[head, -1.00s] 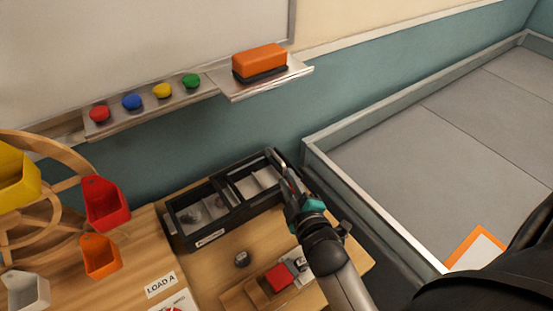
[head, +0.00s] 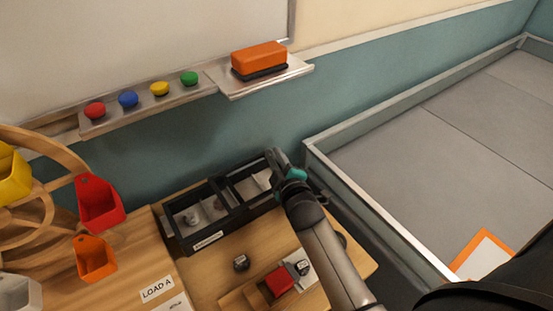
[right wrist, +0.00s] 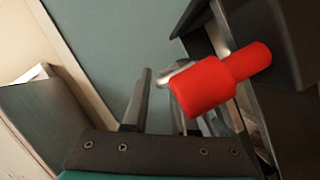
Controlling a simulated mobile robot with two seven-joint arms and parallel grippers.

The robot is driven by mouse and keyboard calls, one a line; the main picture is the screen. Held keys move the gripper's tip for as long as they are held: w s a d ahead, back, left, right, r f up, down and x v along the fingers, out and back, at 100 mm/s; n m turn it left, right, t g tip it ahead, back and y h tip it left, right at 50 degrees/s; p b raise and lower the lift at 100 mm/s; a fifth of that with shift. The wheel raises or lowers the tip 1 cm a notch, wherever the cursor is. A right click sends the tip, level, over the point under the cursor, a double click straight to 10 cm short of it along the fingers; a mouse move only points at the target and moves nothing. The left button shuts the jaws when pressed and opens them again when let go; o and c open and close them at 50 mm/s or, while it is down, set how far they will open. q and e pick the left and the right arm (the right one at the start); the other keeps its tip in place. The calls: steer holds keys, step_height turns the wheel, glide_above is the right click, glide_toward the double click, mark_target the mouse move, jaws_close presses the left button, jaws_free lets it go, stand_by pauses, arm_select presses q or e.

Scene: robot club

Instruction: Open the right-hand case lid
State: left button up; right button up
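A black case (head: 208,237) with compartments stands on the wooden table against the teal wall. Small objects show in its left half; my right gripper hides part of its right half. I cannot tell the right-hand lid's position in the head view. My right gripper (head: 276,158) is over the right end of the case. In the right wrist view, a red cylindrical handle (right wrist: 205,88) lies over the gripper's right side, beside a dark panel (right wrist: 270,35). The left finger (right wrist: 138,100) stands apart from the handle, with a gap. The right finger is mostly hidden. My left gripper is not in view.
A low-walled grey floor area (head: 440,120) lies to the right. Red (head: 100,205) and orange (head: 95,258) bins hang on a wooden wheel at left.

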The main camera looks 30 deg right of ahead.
steer(key=shift+c, duration=0.2)
jaws_close()
stand_by(1.1)
